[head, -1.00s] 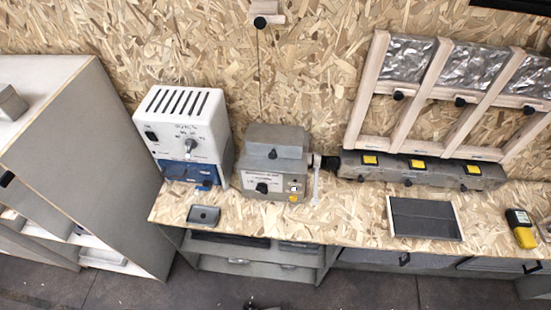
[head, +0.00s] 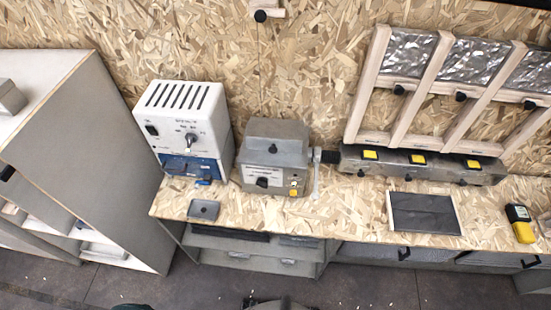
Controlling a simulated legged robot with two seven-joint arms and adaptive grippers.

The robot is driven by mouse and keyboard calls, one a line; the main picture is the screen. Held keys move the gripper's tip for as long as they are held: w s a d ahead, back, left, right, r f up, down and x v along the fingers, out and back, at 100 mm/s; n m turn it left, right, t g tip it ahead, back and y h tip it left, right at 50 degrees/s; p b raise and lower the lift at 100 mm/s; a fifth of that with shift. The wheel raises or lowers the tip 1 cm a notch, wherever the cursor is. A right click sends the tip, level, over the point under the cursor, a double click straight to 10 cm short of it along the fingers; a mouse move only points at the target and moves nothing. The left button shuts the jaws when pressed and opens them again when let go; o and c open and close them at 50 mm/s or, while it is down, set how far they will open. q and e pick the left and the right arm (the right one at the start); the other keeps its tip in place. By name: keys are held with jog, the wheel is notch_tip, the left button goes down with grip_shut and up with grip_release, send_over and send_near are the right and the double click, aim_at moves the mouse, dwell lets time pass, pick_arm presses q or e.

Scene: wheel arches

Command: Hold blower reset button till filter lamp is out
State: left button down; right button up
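The grey blower box (head: 272,165) stands on the chipboard bench against the back wall. Its front has a dark knob (head: 262,182) and a yellow button (head: 294,192) at the lower right. A small pale spot (head: 296,181) sits just above the button; it may be a lamp, and I cannot tell whether it is lit. No labels are readable at this size. Neither of my grippers shows in the head view, and nothing touches the button.
A white and blue unit (head: 183,125) stands left of the blower. A grey duct with yellow-topped parts (head: 420,165) runs to its right. A small grey tray (head: 204,210), a dark filter panel (head: 424,213) and a yellow meter (head: 520,224) lie on the bench. A grey cabinet (head: 85,150) stands left.

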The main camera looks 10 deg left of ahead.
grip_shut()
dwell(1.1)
